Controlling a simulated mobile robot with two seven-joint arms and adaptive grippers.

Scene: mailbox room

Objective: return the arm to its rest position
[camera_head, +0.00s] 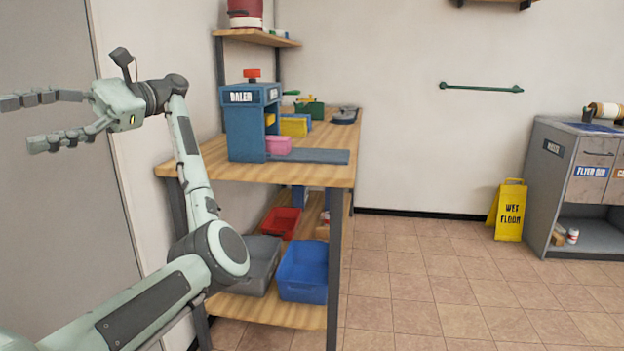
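My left arm comes in from the lower left and rises in front of the left side of the wooden workbench. My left gripper (40,122) is at the upper left, pointing left in front of the grey door. Its two fingers are spread apart with nothing between them. The gripper is apart from the bench and holds nothing. My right gripper and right arm are not in this view.
The workbench (330,170) carries a blue machine (243,135) and small bins. A blue tray (303,272) and red tray (280,222) sit below. A yellow wet floor sign (510,212) stands by a grey cabinet (548,190). The tiled floor (420,290) is clear.

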